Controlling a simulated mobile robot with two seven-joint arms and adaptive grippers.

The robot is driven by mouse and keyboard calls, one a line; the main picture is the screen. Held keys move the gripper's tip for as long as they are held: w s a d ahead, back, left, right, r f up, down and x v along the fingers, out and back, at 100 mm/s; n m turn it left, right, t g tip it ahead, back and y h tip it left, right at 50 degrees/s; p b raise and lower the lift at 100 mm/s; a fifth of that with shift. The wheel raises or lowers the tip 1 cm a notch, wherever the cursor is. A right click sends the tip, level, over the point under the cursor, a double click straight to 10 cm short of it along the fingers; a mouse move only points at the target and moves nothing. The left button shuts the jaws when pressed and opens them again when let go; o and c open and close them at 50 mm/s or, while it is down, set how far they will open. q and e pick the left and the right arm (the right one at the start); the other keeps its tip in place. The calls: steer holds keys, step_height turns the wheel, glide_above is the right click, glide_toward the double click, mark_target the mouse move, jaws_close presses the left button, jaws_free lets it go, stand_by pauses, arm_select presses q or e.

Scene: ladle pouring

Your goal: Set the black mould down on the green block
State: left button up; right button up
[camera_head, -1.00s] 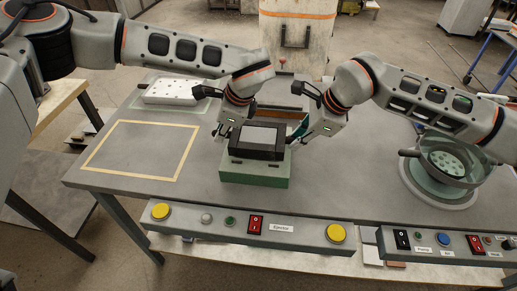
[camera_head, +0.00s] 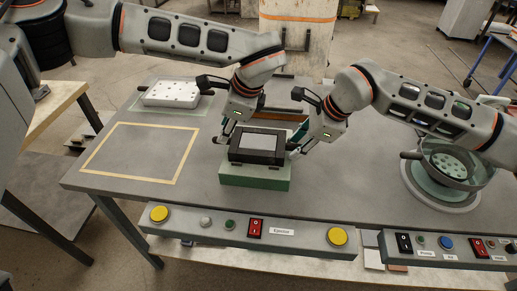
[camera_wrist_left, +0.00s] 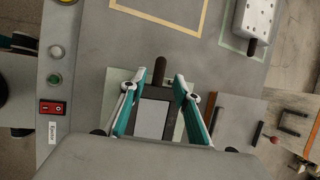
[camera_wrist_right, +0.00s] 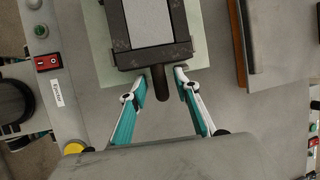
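The black mould (camera_head: 257,156), a dark frame with a pale grey panel, rests flat on the green block (camera_head: 250,179). In the left wrist view the mould (camera_wrist_left: 138,122) shows with a dark handle (camera_wrist_left: 160,72) on its far side. My left gripper (camera_head: 232,128) is above the mould's far-left side, its fingers spread apart. In the right wrist view my right gripper (camera_wrist_right: 158,78) is open, with the mould's other handle (camera_wrist_right: 186,84) between its fingertips and room around it. The contact between mould and block is partly hidden.
An ejector panel (camera_head: 245,235) with yellow buttons runs along the front edge. A taped rectangle (camera_head: 108,175) is empty on the left. A white perforated plate (camera_head: 170,93) lies behind it. A round pot (camera_head: 450,165) stands right. A brown-edged box (camera_head: 280,118) is behind the mould.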

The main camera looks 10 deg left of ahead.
steer(key=shift+r, duration=0.1)
arm_select(q)
steer(key=v, duration=0.7)
arm_select(e)
steer(key=v, duration=1.1)
steer(key=shift+d+r, duration=0.15)
steer(key=shift+r, duration=0.2)
steer(key=shift+s, duration=0.1)
arm_select(q)
steer(key=shift+f, duration=0.1)
